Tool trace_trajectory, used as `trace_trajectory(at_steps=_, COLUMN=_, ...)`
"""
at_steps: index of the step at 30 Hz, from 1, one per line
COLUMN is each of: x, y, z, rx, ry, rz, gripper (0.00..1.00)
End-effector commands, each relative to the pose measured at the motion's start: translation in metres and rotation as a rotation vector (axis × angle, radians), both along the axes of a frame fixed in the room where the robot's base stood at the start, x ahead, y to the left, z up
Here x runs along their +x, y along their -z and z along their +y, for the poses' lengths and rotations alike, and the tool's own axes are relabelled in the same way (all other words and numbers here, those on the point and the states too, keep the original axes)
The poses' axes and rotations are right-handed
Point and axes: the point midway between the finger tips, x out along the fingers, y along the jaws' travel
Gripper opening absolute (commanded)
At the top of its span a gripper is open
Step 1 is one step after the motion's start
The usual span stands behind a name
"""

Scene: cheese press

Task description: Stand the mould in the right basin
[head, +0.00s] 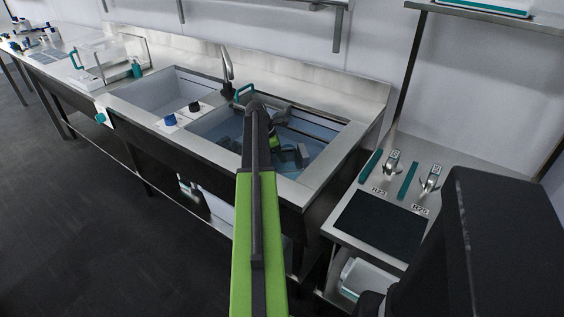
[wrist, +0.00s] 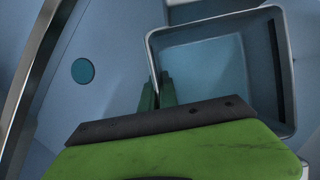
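The right basin (head: 322,137) is under my arm in the head view, with a blue inside. In the wrist view its pale blue floor (wrist: 112,105) shows with a round teal drain (wrist: 83,71). The mould (wrist: 205,65) is a square, open-topped grey-blue box with a pale rim, its opening facing the wrist camera. My gripper (wrist: 158,92) has its two green fingers close together on either side of the mould's left wall and looks shut on it. In the head view my arm and wrist hide most of the mould. I cannot tell whether its base touches the floor.
The left basin (head: 160,92) looks empty. A tap (head: 227,65) and a teal handle (head: 243,91) stand at the back. Blue and black knobs (head: 170,120) sit on the divider. A side table at right holds a dark mat (head: 380,222) and metal tools (head: 391,162).

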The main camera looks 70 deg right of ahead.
Motion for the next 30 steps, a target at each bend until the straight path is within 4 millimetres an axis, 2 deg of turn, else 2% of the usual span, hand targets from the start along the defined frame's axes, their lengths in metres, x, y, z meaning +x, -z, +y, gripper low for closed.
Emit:
trace_trajectory(at_steps=5, x=-0.001, y=0.009, z=-0.001, rx=0.0, ry=0.001, rz=0.001, gripper=0.0)
trace_trajectory(at_steps=19, x=-0.002, y=0.064, z=-0.001, rx=0.0, ry=0.002, rz=0.001, gripper=0.0)
trace_trajectory(at_steps=30, x=-0.002, y=0.067, z=-0.001, rx=0.0, ry=0.004, rz=0.001, gripper=0.0)
